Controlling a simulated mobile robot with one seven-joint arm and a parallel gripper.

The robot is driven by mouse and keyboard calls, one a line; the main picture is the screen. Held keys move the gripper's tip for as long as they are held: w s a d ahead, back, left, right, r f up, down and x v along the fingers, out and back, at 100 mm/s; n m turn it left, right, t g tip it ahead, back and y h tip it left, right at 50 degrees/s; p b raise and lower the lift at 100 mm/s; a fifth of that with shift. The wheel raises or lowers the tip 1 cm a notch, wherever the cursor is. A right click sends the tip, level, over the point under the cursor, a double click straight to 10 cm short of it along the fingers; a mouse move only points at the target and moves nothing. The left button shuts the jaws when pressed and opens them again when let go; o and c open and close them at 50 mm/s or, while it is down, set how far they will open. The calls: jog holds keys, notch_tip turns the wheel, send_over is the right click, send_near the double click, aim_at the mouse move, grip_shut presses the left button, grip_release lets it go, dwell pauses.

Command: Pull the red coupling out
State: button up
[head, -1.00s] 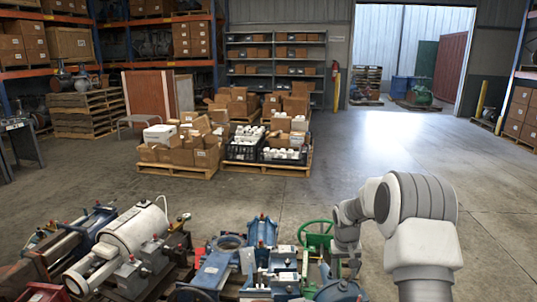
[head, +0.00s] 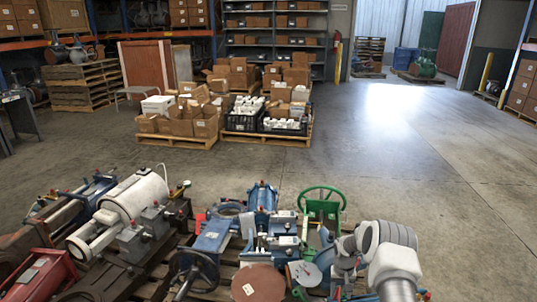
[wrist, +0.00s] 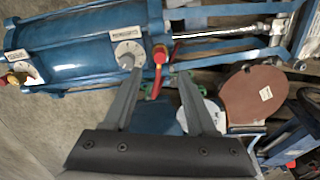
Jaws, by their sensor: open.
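In the wrist view, a small red fitting (wrist: 160,55), which looks like the red coupling, sits at the right end of a blue cylinder (wrist: 82,45). A white round dial (wrist: 130,53) is by the left fingertip. In the head view my gripper is not clearly seen below my arm.
Another red and yellow fitting (wrist: 12,79) is at the cylinder's left end. A brown disc (wrist: 248,95) lies right of my gripper. In the head view, a green handwheel (head: 320,198) and a white cylinder (head: 137,203) stand among crowded machine parts. Open floor (head: 400,150) lies beyond.

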jog(key=shift+f, duration=0.15)
jog(key=f+b, duration=0.1)
jog(key=f, duration=0.1)
jog(key=f+b, duration=0.3)
jog(key=f, duration=0.1)
jog(key=shift+d+f+b, duration=0.25)
jog(key=shift+f+b, duration=0.1)
jog(key=shift+b, duration=0.05)
notch_tip(320, 180, down, 2)
jog(key=shift+b, duration=1.25)
jog(key=shift+b, duration=0.55)
grip_shut()
dwell(0.4)
dwell(1.0)
jog(key=shift+r, duration=0.25)
